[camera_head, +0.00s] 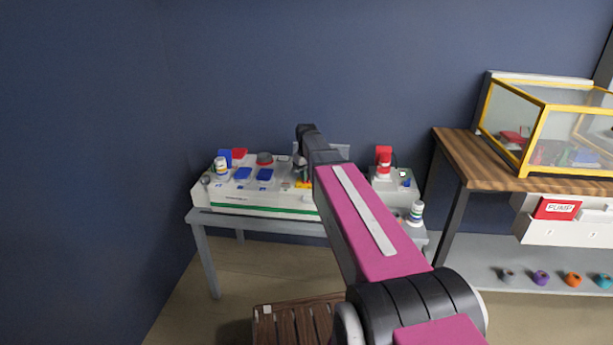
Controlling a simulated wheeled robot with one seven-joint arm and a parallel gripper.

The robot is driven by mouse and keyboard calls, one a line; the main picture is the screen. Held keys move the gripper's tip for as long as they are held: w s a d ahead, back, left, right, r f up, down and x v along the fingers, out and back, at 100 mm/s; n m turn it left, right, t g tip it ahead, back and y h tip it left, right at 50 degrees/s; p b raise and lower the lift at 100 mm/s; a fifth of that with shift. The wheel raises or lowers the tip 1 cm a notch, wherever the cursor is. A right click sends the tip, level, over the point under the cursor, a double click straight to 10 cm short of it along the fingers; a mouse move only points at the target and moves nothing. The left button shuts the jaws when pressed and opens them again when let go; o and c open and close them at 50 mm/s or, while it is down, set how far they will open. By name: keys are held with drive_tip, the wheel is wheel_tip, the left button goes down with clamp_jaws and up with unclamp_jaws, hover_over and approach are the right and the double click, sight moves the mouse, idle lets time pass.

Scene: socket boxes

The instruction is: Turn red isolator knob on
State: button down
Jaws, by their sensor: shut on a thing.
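A white socket box panel (232,196) with a green stripe stands on a grey table against the blue wall. My gripper (300,170) points down at the right part of this panel, partly hidden by my magenta arm. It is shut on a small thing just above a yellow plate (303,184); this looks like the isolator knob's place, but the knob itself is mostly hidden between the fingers. I cannot tell which way the knob is turned.
Blue-lidded sockets (243,173), a grey-and-red round part (265,158) and a white bottle (220,166) are left of my gripper. A red upright part (383,160) stands right. Another bottle (416,212) is at the table's right end. A wooden bench (450,150) bears a yellow-framed case (530,150).

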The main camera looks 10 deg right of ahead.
drive_tip(key=m, duration=0.4)
drive_tip(key=shift+m, duration=0.3)
drive_tip(key=m, duration=0.3)
drive_tip(key=shift+m, duration=0.3)
drive_tip(key=m, duration=0.4)
drive_tip(key=shift+m, duration=1.8)
drive_tip(key=c, duration=1.1)
unclamp_jaws()
drive_tip(key=shift+c, duration=0.2)
